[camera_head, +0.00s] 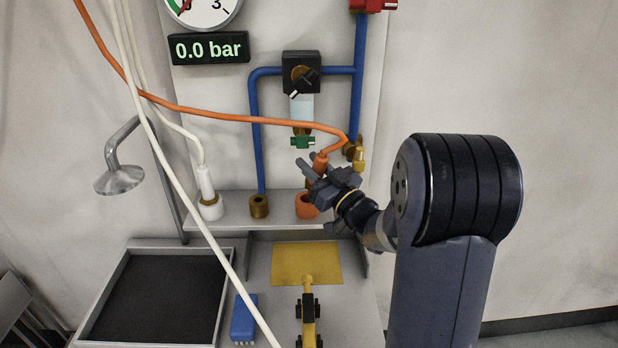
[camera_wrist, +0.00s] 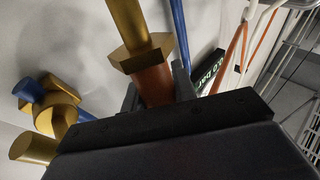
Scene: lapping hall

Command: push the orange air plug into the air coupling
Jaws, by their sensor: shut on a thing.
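The orange air plug (camera_head: 320,163) is held in my gripper (camera_head: 317,180), above the orange cup (camera_head: 305,207) on the shelf. Its orange hose runs up from its top. In the wrist view the plug's orange body (camera_wrist: 153,85) sits between the jaws, with a brass hex collar and brass tip beyond it; the tip's end is cut off by the frame. A brass fitting (camera_head: 259,206) at the lower end of the left blue pipe, on the shelf left of my gripper, looks like the air coupling. The plug is apart from it. The coupling is not clear in the wrist view.
A brass valve (camera_head: 353,150) hangs close right of the plug; it shows in the wrist view (camera_wrist: 58,112). A white plug (camera_head: 205,184) stands in a white cup to the left. The orange hose (camera_head: 235,119) crosses the blue pipe. The display (camera_head: 209,48) reads 0.0 bar.

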